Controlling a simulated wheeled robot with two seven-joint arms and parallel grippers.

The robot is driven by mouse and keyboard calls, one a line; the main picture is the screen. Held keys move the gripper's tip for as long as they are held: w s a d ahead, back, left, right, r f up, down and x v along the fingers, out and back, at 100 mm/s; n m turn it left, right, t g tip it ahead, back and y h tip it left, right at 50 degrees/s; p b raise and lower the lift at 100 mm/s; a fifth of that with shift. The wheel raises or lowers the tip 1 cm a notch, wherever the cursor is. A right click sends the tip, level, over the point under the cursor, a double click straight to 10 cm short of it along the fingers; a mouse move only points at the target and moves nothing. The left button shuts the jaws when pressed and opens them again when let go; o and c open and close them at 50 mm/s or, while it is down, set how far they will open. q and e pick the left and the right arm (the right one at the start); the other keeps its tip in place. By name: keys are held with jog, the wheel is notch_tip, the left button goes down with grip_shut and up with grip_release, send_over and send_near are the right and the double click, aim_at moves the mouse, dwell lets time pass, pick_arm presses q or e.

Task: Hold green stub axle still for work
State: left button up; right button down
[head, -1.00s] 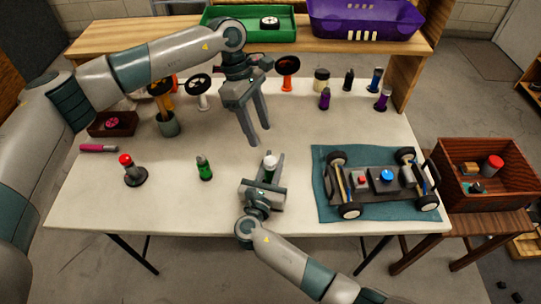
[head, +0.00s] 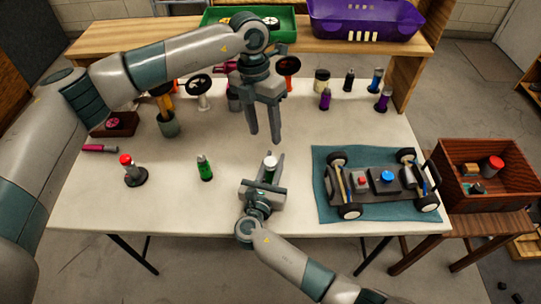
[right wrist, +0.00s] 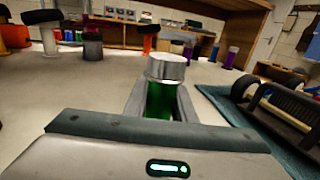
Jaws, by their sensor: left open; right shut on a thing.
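The green stub axle (right wrist: 160,101) with a silver cap stands upright between the fingers of my right gripper (right wrist: 160,98), which is shut on it. In the head view, its pale top (head: 270,163) shows between the fingers of my right gripper (head: 268,172), at the front middle of the table. My left gripper (head: 264,137) is open and empty, fingers pointing down, above the table and behind the right gripper.
An RC car chassis (head: 382,182) rests on a teal mat (head: 325,158) at the right. A red-topped piece (head: 128,162) stands at the left front. Several coloured parts line the table's back, including a purple one (head: 325,100). A wooden box (head: 455,188) stands at the far right.

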aim_at(271, 161)
pick_arm(q)
jog(key=n, duration=0.5)
jog(key=d+r+n+t+y, duration=0.1)
jog(key=n, duration=0.5)
jog(key=s+n, duration=0.1)
jog(key=n, duration=0.4)
jog(key=shift+d+r, duration=0.3)
jog(key=shift+r, duration=0.1)
jog(key=shift+f, duration=6)
jog(key=c, duration=1)
